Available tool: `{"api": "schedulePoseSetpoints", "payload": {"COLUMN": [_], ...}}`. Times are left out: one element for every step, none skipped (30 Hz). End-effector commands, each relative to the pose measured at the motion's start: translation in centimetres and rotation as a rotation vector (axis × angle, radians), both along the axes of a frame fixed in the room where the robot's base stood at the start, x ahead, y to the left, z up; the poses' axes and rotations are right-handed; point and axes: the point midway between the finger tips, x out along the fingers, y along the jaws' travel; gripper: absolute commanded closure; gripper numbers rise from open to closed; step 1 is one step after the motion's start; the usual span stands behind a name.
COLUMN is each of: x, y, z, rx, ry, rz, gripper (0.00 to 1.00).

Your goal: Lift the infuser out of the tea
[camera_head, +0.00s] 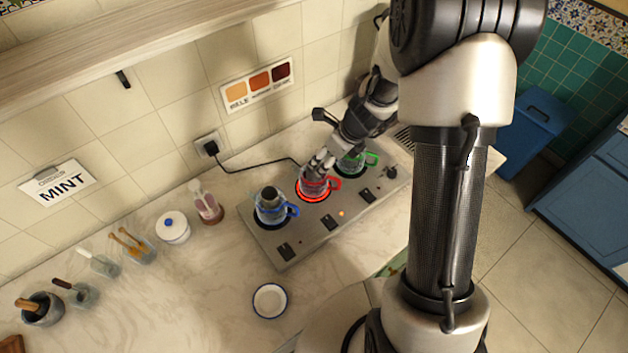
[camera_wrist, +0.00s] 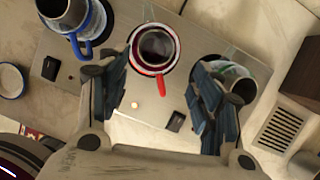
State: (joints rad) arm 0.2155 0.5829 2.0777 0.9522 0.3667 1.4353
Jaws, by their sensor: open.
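A red-handled glass mug (camera_head: 313,187) sits on the middle, red-glowing burner. In the wrist view this mug (camera_wrist: 157,47) holds dark tea. A blue-handled mug (camera_head: 270,207) with a dark grey piece in its top stands on the left burner; it also shows in the wrist view (camera_wrist: 66,14). A green-handled mug (camera_head: 350,163) stands on the right burner, partly behind my right finger in the wrist view (camera_wrist: 241,84). I cannot tell for sure which piece is the infuser. My gripper (camera_head: 320,160) is open and empty, above the red-handled mug, its fingers (camera_wrist: 162,72) spread apart.
The burner plate (camera_head: 290,243) has dark switches along its front. A small white dish (camera_head: 269,301) lies in front. A cord runs to a wall socket (camera_head: 209,146).

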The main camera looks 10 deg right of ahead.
Motion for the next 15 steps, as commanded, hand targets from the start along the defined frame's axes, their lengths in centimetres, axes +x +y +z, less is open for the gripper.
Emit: {"api": "schedulePoseSetpoints", "payload": {"x": [0.1,0.2,0.2,0.2,0.3,0.4,0.4,0.5,0.7,0.9,1.1,1.3,1.5,1.6,1.8], "y": [0.1,0.2,0.2,0.3,0.3,0.5,0.6,0.8,1.0,1.3,1.6,2.0,2.2,2.3,2.4], "z": [-0.5,-0.6,-0.7,-0.8,-0.8,-1.0,-1.2,-1.4,-1.8,-2.2,-2.6,-3.1,-3.5,-4.0,-4.6], "rx": [0.001,0.001,0.001,0.001,0.000,0.000,0.001,0.000,0.000,0.000,0.000,0.000,0.000,0.001,0.001], "ry": [0.001,0.001,0.001,0.001,0.000,0.000,0.002,0.001,0.001,0.001,0.001,0.001,0.001,0.002,0.002], "rz": [0.000,0.000,0.000,0.000,0.001,0.001,0.002,0.003,0.003,0.003,0.003,0.004,0.004,0.002,0.001], "gripper": [0.41,0.41,0.41,0.41,0.41,0.41,0.41,0.41,0.41,0.41,0.41,0.41,0.41,0.41,0.41]}}
